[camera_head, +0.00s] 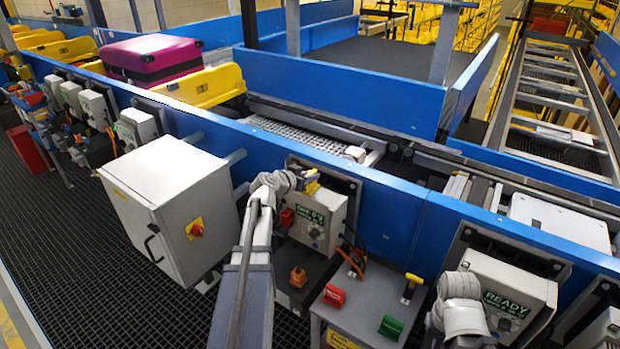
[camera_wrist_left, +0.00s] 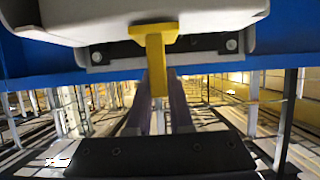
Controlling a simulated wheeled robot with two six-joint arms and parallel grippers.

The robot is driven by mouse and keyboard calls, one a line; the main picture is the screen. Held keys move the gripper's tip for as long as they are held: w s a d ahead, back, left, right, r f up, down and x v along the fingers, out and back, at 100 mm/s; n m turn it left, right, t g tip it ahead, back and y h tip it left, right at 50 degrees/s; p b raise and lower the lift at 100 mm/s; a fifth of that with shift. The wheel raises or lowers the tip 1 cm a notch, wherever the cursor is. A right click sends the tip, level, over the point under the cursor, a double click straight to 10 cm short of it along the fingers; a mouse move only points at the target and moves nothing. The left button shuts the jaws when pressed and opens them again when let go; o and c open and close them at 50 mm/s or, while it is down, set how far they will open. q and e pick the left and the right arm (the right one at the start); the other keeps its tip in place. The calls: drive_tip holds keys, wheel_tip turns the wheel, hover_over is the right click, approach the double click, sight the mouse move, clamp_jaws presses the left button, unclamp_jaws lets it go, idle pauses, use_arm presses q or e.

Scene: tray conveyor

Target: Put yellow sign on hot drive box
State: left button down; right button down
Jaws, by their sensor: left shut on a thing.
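My left gripper (camera_head: 306,181) is shut on a small yellow sign (camera_head: 312,185), held at the top of a grey drive box (camera_head: 325,205) on the blue conveyor side. In the left wrist view the yellow sign (camera_wrist_left: 155,55) is T-shaped, its stem between the dark fingers and its wide end against or very near the box's pale underside; I cannot tell if it touches. This box has a label, a dial and a red part on its left. A second yellow sign (camera_head: 411,287) stands on a grey stand. My right arm shows at lower right; its gripper is not visible.
A large grey cabinet (camera_head: 165,185) with a red knob stands left of my left arm. Another drive box (camera_head: 520,285) reading READY is at right. A magenta suitcase (camera_head: 150,58) lies behind the rail.

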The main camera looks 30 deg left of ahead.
use_arm(q)
drive_tip(key=shift+f+b, duration=0.3)
drive_tip(key=c, duration=0.8)
unclamp_jaws()
drive_tip(key=shift+r, duration=0.1)
drive_tip(key=shift+r+p, duration=0.25)
drive_tip(key=shift+p, duration=0.1)
drive_tip(key=p+v, duration=0.4)
drive_tip(key=v, duration=0.8)
drive_tip(key=shift+f, duration=0.15)
